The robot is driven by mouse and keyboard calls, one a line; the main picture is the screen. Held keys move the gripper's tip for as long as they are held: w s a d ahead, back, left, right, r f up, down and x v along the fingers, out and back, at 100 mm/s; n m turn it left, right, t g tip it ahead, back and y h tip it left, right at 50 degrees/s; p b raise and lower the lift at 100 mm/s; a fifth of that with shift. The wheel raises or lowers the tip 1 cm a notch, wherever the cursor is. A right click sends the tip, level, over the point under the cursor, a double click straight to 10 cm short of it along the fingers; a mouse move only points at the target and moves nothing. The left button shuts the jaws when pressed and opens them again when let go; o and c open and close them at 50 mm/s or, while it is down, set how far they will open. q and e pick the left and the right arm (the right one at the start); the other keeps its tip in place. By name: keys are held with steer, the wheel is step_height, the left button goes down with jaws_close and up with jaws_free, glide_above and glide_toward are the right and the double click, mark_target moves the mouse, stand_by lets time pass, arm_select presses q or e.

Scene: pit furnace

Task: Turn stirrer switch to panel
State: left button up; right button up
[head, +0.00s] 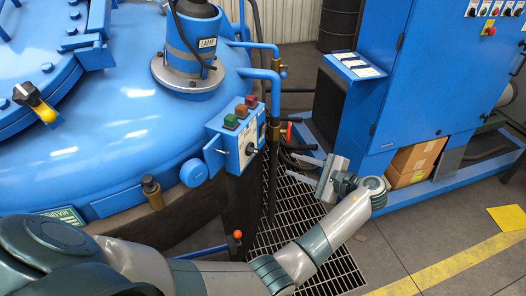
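A small blue control box (236,141) is fixed to the side of the large blue vessel. It has green and red push buttons on top and a light front plate with a black rotary switch (250,149). The switch's markings are too small to read, so its setting cannot be told. My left gripper (291,168) is to the right of the box, fingers pointing left toward the switch. Its two fingers are apart with nothing between them, and they do not appear to touch the box. My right gripper is out of view.
Blue pipes (275,90) and a red-handled lever (289,132) stand behind the gripper. A blue cabinet (420,80) is at right, with cardboard boxes (415,160) below. Floor grating (335,265) lies beneath.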

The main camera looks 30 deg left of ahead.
arm_select(q)
steer(key=shift+w+a+f, duration=0.1)
steer(key=p, duration=0.4)
glide_toward(257, 152)
steer(key=x, duration=0.7)
steer(key=shift+a, duration=0.35)
steer(key=shift+a+f, duration=0.1)
steer(key=shift+a, duration=0.6)
jaws_close()
